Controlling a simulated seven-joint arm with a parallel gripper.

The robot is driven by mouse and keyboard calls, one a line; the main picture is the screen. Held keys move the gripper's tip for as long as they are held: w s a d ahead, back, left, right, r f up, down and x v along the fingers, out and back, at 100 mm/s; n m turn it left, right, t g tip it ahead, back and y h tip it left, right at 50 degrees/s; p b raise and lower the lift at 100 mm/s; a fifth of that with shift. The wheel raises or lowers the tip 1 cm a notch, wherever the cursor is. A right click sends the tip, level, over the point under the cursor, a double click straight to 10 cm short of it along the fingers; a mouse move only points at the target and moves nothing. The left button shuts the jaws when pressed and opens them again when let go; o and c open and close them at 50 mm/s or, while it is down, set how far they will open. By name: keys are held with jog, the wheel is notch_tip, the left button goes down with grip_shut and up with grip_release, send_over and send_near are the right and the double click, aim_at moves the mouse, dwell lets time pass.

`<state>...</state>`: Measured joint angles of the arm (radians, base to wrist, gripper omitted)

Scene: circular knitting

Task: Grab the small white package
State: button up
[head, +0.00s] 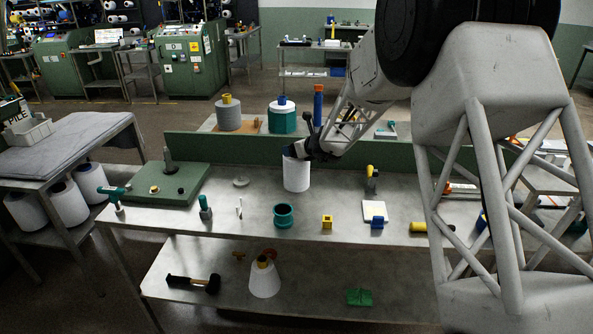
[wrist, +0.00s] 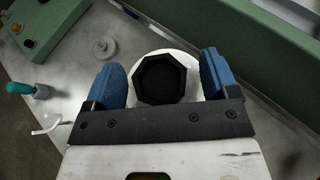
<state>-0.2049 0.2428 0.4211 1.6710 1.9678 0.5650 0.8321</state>
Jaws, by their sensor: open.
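My gripper (head: 296,154) is at the top of the package in the head view. In the wrist view, my gripper (wrist: 162,72) is open, with one blue finger on each side of the core. I cannot tell whether the fingers touch the package. Its lower part is hidden in the wrist view.
A green backboard (head: 230,148) runs behind the package. A teal ring (head: 284,216), a yellow block (head: 327,222) and a white pad (head: 373,210) lie in front. A green base (head: 168,185) stands left. A small grey disc (head: 241,182) lies just left of the package.

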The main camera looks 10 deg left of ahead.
jog(key=c, duration=1.3)
jog(key=shift+r, duration=0.1)
jog(key=shift+r, duration=4.9)
